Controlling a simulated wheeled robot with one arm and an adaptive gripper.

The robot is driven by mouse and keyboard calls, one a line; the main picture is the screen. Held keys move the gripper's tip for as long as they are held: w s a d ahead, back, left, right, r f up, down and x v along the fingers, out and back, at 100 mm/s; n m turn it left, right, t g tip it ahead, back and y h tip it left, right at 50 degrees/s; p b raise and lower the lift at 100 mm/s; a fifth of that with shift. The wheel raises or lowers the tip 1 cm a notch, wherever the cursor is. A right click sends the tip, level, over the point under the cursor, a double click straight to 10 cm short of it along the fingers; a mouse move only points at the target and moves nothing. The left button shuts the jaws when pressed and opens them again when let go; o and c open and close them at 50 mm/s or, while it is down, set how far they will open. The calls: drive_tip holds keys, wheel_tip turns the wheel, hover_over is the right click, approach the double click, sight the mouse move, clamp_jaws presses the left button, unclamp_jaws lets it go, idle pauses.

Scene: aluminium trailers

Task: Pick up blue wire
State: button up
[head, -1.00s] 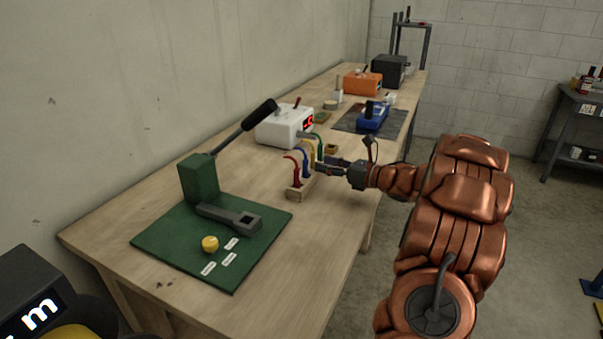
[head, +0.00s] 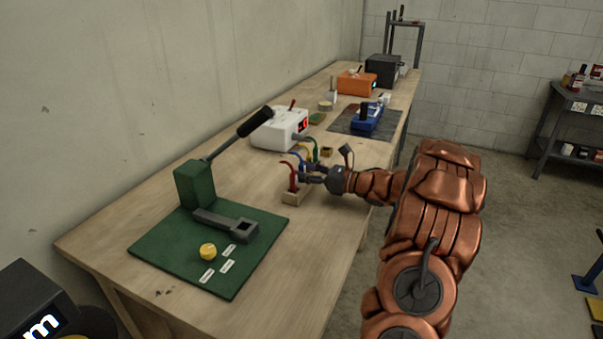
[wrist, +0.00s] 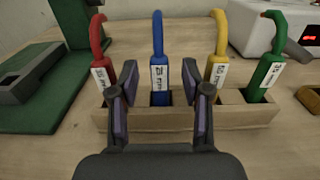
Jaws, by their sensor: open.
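The blue wire (wrist: 158,70) stands upright in a slot of a small wooden rack (wrist: 190,122), with a white label on its thick lower part. My gripper (wrist: 160,92) is open in the wrist view, with one finger on each side of the blue wire. I cannot tell whether either finger touches it. The red wire (wrist: 99,60) stands left of the blue one, and the yellow wire (wrist: 217,55) and green wire (wrist: 268,70) stand to its right. In the head view my gripper (head: 308,174) is at the rack (head: 294,198) and partly hides the wires.
A green press (head: 197,186) on a green mat (head: 160,244) stands to the left. A white box (head: 280,130) with a red display stands behind the rack. A blue device (head: 367,117) and an orange box (head: 356,84) stand farther back.

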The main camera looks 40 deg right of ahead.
drive_tip(key=shift+w+a, duration=0.3)
drive_tip(key=shift+w, duration=0.25)
clamp_jaws()
